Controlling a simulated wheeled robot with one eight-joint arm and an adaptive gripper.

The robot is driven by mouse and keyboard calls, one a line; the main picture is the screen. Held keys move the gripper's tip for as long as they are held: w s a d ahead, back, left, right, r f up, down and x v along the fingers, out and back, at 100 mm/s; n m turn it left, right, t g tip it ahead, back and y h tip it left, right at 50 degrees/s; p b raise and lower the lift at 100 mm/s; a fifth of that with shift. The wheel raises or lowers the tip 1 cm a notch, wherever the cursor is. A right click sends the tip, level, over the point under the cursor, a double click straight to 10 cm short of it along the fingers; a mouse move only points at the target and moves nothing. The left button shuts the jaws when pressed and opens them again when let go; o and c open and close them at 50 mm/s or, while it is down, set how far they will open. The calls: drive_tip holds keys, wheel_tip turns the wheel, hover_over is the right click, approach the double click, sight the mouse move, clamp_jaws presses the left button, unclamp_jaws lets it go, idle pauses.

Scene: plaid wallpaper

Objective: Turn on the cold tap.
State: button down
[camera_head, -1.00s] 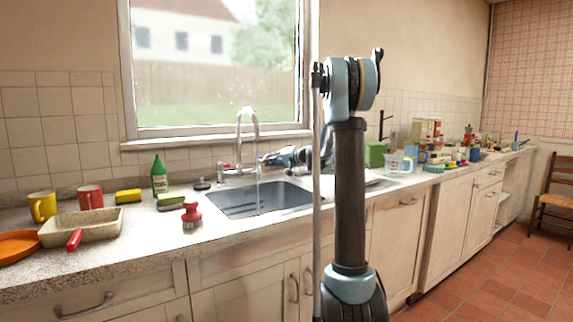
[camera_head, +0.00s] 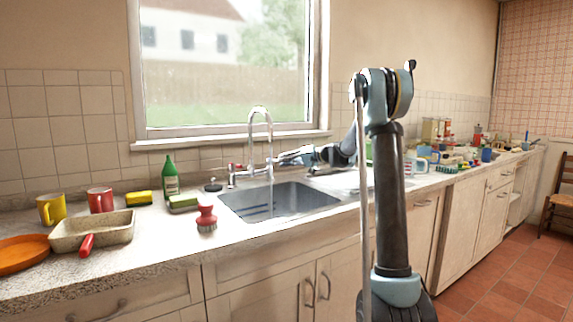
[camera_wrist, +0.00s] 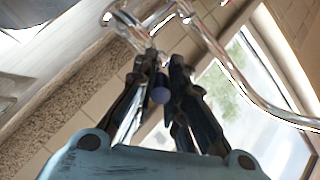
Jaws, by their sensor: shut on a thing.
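The chrome tap (camera_head: 252,128) stands behind the sink, with a tall curved spout. A red-marked handle (camera_head: 234,167) is on its left side. My gripper (camera_head: 280,158) reaches in from the right, at the tap's right side. In the wrist view my gripper (camera_wrist: 163,62) has its dark fingers close together around a small round blue-violet piece (camera_wrist: 160,95), which looks like the cold tap handle. The fingers hide most of this handle. The chrome tap body (camera_wrist: 125,22) lies just beyond the fingertips. A faint thin line below the spout looks like running water.
The sink (camera_head: 300,200) lies in front of the tap. A green bottle (camera_head: 171,178), sponge (camera_head: 183,203) and red brush (camera_head: 206,217) stand to its left. Mugs and a tray (camera_head: 125,232) are farther left. Many items crowd the right counter. The window (camera_head: 225,65) is behind.

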drive_tip(key=shift+d+f, duration=0.15)
drive_tip(key=c, duration=1.6)
unclamp_jaws()
drive_tip(key=v, duration=1.2)
